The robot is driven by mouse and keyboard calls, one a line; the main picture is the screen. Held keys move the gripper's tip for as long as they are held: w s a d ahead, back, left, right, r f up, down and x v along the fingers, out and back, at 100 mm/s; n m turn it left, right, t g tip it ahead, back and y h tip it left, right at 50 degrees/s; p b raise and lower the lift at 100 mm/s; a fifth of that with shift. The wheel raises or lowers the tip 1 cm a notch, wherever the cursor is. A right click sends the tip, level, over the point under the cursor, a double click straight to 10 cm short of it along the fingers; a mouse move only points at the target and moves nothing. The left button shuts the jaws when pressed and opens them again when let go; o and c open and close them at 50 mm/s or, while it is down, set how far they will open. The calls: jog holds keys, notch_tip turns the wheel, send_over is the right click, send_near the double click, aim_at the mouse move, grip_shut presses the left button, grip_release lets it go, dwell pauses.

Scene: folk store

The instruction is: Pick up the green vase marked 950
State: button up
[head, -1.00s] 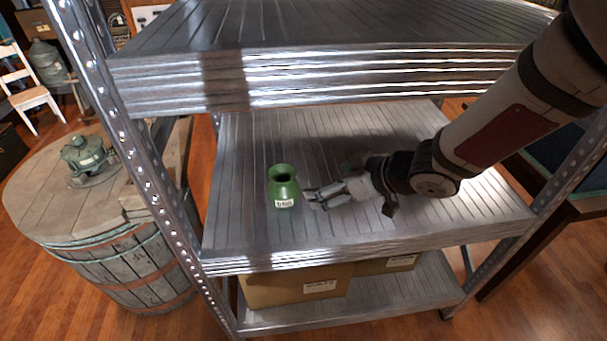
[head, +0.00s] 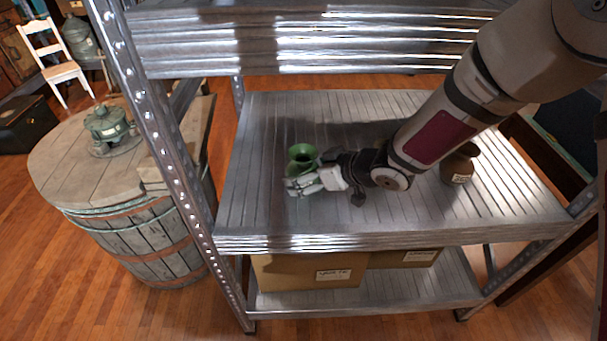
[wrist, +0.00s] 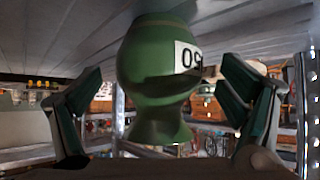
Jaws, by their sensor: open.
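The green vase (head: 301,155) stands on the middle metal shelf (head: 260,215). My gripper (head: 291,187) is in front of it in the head view and hides its lower part. In the wrist view the picture is upside down, and the green vase (wrist: 160,70) shows between my two open fingers, with part of a white label reading "50" or "950" cut by its curve. My gripper (wrist: 160,105) has a finger on each side of it, with a gap on the left. The right finger is close to the label; I cannot tell whether it touches.
A brown pot (head: 459,166) with a label stands on the same shelf, to the right behind my arm. Cardboard boxes (head: 310,270) lie on the shelf below. A barrel (head: 130,200) stands at left.

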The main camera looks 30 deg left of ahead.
jog(key=shift+x, duration=1.3)
jog(key=c, duration=1.4)
jog(key=shift+c, duration=0.2)
jog(key=shift+r, duration=0.15)
